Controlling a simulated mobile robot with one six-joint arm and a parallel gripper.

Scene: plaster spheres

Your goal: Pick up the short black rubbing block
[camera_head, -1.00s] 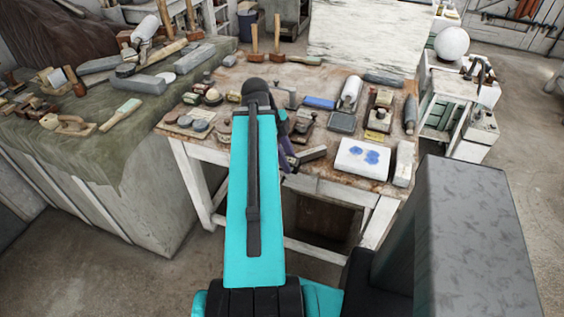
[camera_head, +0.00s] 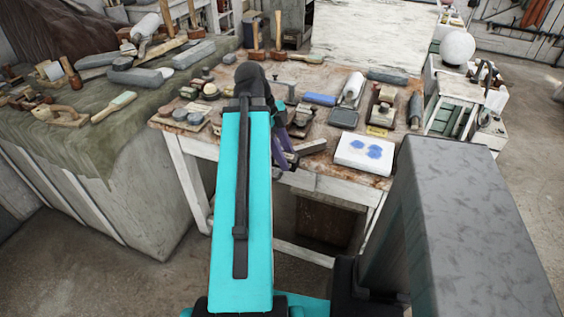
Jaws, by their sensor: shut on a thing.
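My gripper (camera_head: 291,153), with purplish fingers, is at the front edge of the wooden work table (camera_head: 325,170), partly hidden behind my teal arm. The block is tilted in the picture and lies over the table's front edge. I cannot tell whether it touches the tabletop.
A white slab with blue marks (camera_head: 364,154) lies right of the block. Several tools crowd the green-draped bench (camera_head: 60,150) at left. Floor at far right is clear.

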